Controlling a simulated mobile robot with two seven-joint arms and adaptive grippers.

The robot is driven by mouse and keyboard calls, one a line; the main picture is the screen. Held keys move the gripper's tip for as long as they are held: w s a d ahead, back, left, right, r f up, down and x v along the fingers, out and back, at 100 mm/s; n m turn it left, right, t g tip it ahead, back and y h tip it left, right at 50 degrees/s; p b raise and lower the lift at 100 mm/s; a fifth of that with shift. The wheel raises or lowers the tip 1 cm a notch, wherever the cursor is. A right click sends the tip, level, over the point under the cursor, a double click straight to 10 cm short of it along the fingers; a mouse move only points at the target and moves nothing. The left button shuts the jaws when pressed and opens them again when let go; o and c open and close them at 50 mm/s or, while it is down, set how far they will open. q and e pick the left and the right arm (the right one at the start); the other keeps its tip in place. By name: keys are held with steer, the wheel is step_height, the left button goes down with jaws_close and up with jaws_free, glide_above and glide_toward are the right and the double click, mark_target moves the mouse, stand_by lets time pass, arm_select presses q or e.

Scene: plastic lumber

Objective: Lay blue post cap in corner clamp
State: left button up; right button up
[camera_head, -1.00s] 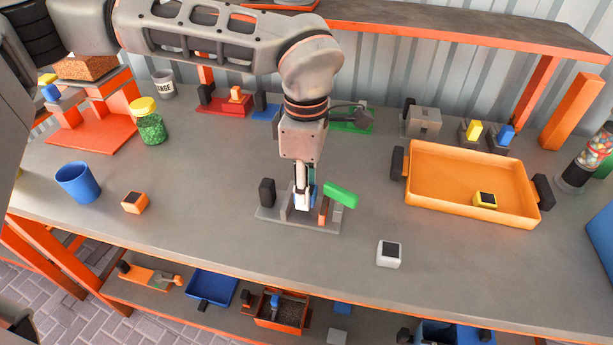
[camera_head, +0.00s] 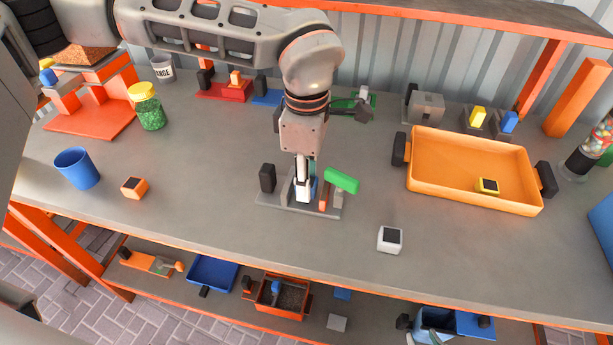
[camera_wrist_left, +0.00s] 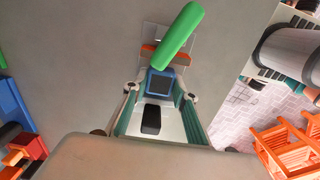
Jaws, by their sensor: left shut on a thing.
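The corner clamp (camera_head: 328,211) is a grey plate on the workbench with a black knob on its left, an orange-brown block and a green handle (camera_head: 341,180) on its right. My left gripper (camera_head: 303,196) points down over the middle of the clamp. It is shut on the blue post cap (camera_wrist_left: 160,84), a blue square with a dark top, which shows between the fingers in the left wrist view. In the head view the fingers mostly hide the cap. I cannot tell whether it touches the plate. My right gripper is not in view.
An orange cap (camera_head: 133,188) and a white cap (camera_head: 390,239) lie on the bench. An orange tray (camera_head: 440,186) holding a yellow cap stands right. A blue cup (camera_head: 76,168) and a green-filled jar (camera_head: 148,110) stand left. The bench in front of the clamp is clear.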

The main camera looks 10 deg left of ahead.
arm_select(q)
steer(key=shift+f, duration=0.5)
arm_select(e)
steer(key=shift+s+f, duration=0.1)
steer(key=shift+f, duration=0.15)
arm_select(q)
steer(key=o, duration=1.2)
steer(key=shift+c, duration=0.2)
step_height(320, 180, up, 12)
steer(key=shift+r, duration=0.1)
arm_select(e)
steer(key=shift+r, duration=0.15)
